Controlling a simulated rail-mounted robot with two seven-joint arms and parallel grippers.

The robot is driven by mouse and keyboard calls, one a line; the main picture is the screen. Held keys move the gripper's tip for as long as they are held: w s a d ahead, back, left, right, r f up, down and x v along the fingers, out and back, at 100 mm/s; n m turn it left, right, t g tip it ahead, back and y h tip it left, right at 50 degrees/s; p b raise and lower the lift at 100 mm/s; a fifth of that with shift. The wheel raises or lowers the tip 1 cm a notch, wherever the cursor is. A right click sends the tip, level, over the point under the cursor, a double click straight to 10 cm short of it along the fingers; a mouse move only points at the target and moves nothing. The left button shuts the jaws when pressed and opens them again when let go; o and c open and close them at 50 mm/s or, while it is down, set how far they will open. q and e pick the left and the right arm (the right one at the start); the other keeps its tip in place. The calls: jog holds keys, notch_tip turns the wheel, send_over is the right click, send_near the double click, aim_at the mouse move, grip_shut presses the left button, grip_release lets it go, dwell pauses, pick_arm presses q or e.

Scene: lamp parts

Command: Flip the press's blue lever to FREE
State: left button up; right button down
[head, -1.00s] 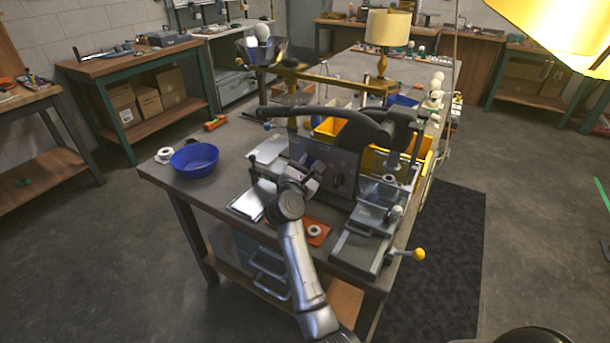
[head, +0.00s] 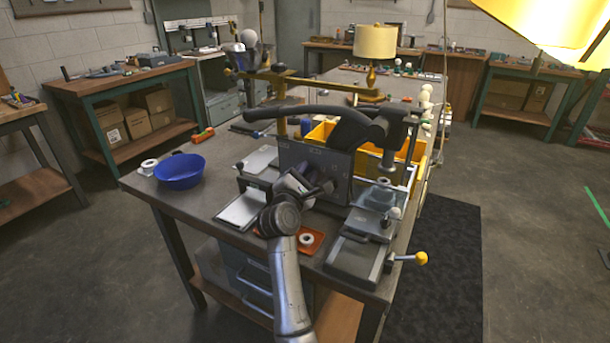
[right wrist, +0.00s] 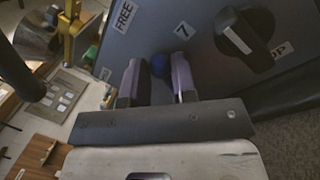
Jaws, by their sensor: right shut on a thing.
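The press (head: 345,140) stands on the workbench, with a dark front panel (head: 341,172) and a long black handle (head: 305,113). In the head view my right gripper (head: 318,188) is at the panel; the blue lever is too hidden there to make out. In the right wrist view the blue lever's round tip (right wrist: 159,66) lies between the two fingers of my right gripper (right wrist: 157,80), which are shut on it. A FREE label (right wrist: 124,15) is above and left of the lever, and a 7 label (right wrist: 183,30) is above and right. My left gripper is out of view.
A black knob with a white bar (right wrist: 243,35) sits on the panel right of the lever. A blue bowl (head: 180,172) stands at the bench's left end. A yellow-tipped handle (head: 420,258) juts from the bench's right edge. Yellow bins (head: 415,152) are behind the press.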

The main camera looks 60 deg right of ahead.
jog(key=c, duration=1)
grip_release()
jog(key=shift+s, duration=0.1)
jog(key=shift+o, duration=0.4)
jog(key=shift+a, duration=0.1)
jog(key=shift+a+f, duration=0.15)
jog(key=shift+a, duration=0.15)
jog(key=b+v, duration=0.5)
jog(key=v, duration=0.6)
jog(key=shift+a+f, duration=0.15)
jog(key=shift+v, duration=0.85)
